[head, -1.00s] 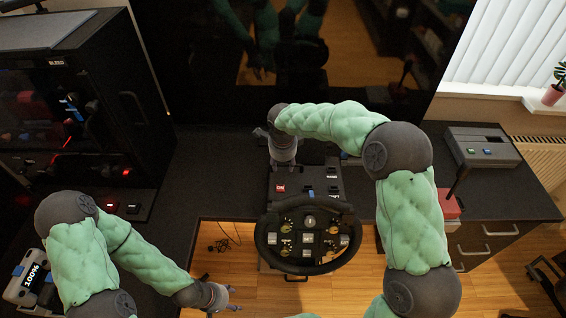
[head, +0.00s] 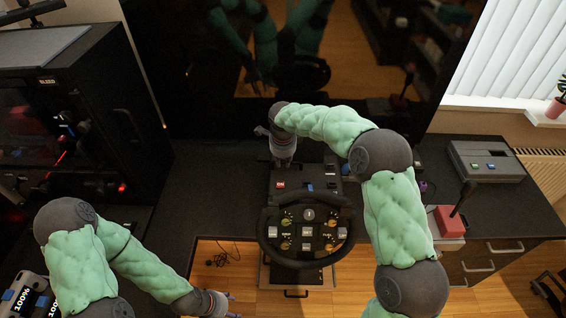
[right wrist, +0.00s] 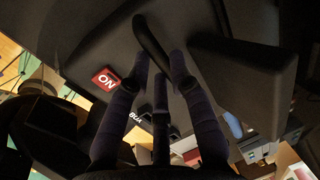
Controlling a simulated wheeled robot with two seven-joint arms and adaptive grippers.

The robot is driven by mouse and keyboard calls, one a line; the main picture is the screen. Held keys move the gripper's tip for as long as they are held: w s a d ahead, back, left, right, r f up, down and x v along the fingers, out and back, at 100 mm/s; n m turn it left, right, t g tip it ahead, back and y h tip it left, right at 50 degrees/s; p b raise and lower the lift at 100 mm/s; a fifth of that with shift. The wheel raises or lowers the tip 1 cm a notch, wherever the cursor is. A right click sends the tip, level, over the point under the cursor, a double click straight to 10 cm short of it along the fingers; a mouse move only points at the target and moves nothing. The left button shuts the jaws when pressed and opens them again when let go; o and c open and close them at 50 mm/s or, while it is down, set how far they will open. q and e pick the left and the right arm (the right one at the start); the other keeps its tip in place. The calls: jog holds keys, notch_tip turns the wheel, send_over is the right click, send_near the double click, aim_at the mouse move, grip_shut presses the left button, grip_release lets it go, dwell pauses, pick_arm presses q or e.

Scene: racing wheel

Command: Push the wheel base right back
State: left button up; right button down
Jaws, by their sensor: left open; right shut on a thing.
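The wheel base (head: 318,173) is a dark box on the desk with a red ON switch (head: 280,184), which also shows in the right wrist view (right wrist: 105,79). The black steering wheel (head: 346,232) is on its near side and overhangs the desk's front edge. My right gripper (head: 281,163) is at the base's rear left, reaching down from above. In the right wrist view its fingers (right wrist: 160,62) close around a black curved part of the base. My left gripper (head: 226,300) is open and empty at the bottom, away from the base.
A dark screen (head: 290,60) stands behind the desk (head: 215,165). A black cabinet (head: 85,110) is at the left. A grey box (head: 487,162) and a red box (head: 450,222) are at the right. A cable (head: 222,254) lies on the floor below.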

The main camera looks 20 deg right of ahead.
jog(key=c, duration=1.1)
grip_release()
notch_tip(320, 180, up, 12)
jog(key=s, duration=0.2)
jog(key=shift+s+a, duration=0.15)
jog(key=shift+a, duration=0.15)
jog(key=shift+f, duration=0.1)
